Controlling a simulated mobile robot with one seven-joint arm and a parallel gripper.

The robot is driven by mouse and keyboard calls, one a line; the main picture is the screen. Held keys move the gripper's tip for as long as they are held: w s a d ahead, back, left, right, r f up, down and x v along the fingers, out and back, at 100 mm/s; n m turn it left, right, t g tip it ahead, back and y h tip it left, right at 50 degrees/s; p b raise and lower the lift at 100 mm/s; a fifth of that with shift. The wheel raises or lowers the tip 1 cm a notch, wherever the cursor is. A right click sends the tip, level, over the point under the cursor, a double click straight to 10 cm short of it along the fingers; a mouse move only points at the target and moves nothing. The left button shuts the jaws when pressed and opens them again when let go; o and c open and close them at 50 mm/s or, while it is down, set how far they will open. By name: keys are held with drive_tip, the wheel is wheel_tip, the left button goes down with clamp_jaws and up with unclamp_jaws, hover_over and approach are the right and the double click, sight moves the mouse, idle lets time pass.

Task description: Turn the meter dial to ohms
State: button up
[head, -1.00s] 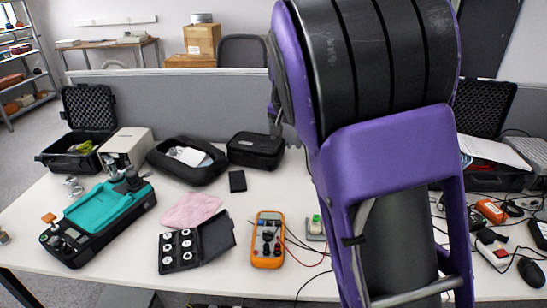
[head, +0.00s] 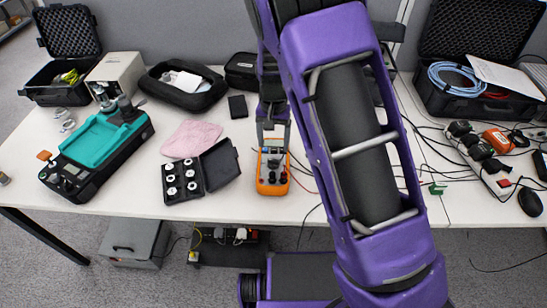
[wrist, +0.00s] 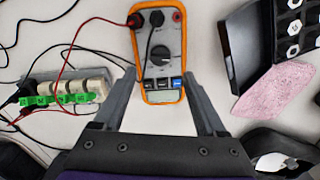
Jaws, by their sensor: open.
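The orange meter (head: 272,171) lies on the white table, near the front edge, left of my purple arm. In the wrist view the meter (wrist: 148,86) shows its grey face, a dark round dial (wrist: 160,54) in the middle, a display, blue and dark buttons, and plugs at the far end. My gripper (wrist: 161,92) is open, its two fingers on either side of the meter's display end, with nothing between them touching visibly. In the head view my gripper (head: 273,127) is over the meter's back end and hides part of it. The dial's setting is too small to read.
A power strip (wrist: 66,91) with green-marked plugs and red and black leads lie beside the meter. An open black case of weights (head: 183,180) and a pink cloth (head: 192,138) are to its left. A teal-topped device (head: 98,155) stands farther left.

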sight(273, 160)
wheel_tip(273, 160, down, 7)
idle(0.3)
clamp_jaws()
idle(0.3)
